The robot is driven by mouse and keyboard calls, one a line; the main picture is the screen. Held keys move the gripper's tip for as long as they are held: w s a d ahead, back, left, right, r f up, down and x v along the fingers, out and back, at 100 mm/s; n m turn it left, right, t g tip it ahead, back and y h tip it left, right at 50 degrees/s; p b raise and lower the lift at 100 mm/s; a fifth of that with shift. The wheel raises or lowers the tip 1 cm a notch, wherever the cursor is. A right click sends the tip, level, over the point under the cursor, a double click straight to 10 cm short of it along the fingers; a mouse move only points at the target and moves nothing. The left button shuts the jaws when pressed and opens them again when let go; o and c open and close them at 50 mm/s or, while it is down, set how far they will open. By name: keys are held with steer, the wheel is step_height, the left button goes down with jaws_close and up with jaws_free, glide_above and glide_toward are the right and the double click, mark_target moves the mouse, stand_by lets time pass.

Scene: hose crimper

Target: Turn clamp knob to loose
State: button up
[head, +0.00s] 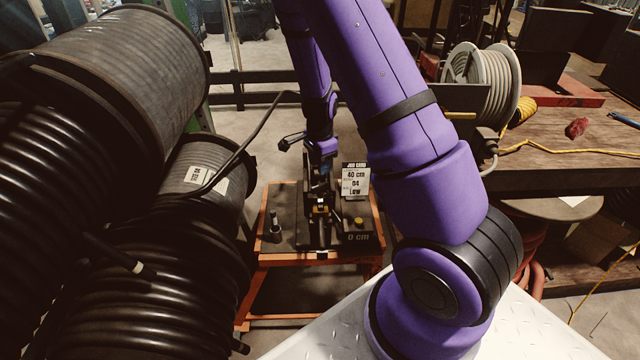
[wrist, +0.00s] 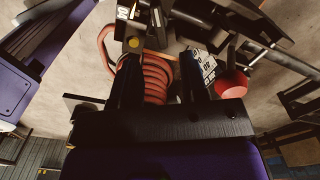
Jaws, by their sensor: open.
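The crimper (head: 318,225) is a dark machine on an orange cart, with a job card (head: 355,180) reading 40 cm, 04, Low. A box reading 0 cm (head: 358,237) with a yellow button stands at its right. My gripper (head: 319,190) hangs down over the crimper, partly hidden. In the wrist view my gripper (wrist: 158,68) is open, with nothing held between its dark fingers. A round red knob (wrist: 230,83) lies right of the fingers, apart from them. I cannot tell whether it is the clamp knob, nor its setting.
Large black hose reels (head: 110,90) crowd the left side. A wooden bench (head: 570,150) with a hose reel (head: 485,80) is at the right. A coiled orange hose (wrist: 157,80) shows beyond the fingers. A black handle (head: 291,141) stands left of my wrist.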

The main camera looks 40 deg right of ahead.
mark_target(320, 185)
step_height(320, 185, down, 8)
stand_by(0.4)
jaws_close()
